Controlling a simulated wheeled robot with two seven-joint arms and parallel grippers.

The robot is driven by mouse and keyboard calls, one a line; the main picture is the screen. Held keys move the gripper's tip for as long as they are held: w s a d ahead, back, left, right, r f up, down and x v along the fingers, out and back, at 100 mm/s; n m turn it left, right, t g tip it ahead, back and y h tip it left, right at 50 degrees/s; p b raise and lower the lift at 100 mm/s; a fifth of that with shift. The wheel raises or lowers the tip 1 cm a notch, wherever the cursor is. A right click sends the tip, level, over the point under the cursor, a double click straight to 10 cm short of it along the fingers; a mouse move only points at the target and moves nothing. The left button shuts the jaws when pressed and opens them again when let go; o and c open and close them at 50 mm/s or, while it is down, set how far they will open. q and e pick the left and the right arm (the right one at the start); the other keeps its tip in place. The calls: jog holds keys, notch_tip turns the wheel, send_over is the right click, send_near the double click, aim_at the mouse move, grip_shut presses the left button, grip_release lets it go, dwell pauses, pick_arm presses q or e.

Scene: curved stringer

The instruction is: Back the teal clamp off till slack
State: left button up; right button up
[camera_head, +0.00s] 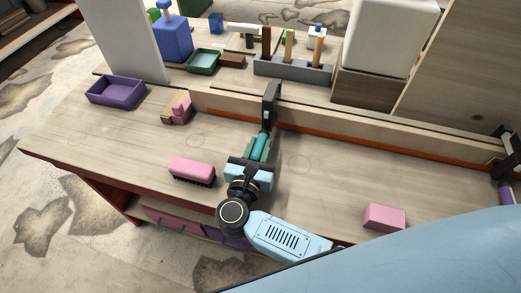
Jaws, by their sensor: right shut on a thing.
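The teal clamp (262,143) stands at the middle of the bench, its dark bar and jaw (271,101) set over the long wooden stringer (340,128). Its teal handle points towards me. My right gripper (256,157) is shut on the handle's near end, with the arm coming in from the lower right. The fingers hide part of the handle, and I cannot tell how tight the clamp's jaw sits on the wood. My left gripper is not in view.
A pink brush (192,171) lies left of my right gripper. A pink block (384,217) is at the right. A purple tray (115,92) sits at the left. A purple-handled clamp (505,192) is at the right edge. A grey tool rack (292,68) stands behind the stringer.

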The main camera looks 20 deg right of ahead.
jog(key=shift+a+f+n+b, duration=0.15)
jog(key=shift+a+n+b, duration=0.2)
jog(key=shift+b, duration=0.35)
jog(key=shift+d+n, duration=0.2)
jog(key=shift+n, duration=0.45)
jog(key=shift+r+n+p, duration=0.25)
jog(key=shift+n+p, duration=0.15)
jog(key=shift+n, duration=1.2)
jog(key=o, duration=1)
jog(key=shift+f, duration=0.1)
jog(key=v, duration=0.7)
jog(key=shift+s+a, duration=0.1)
jog(key=shift+s, duration=0.1)
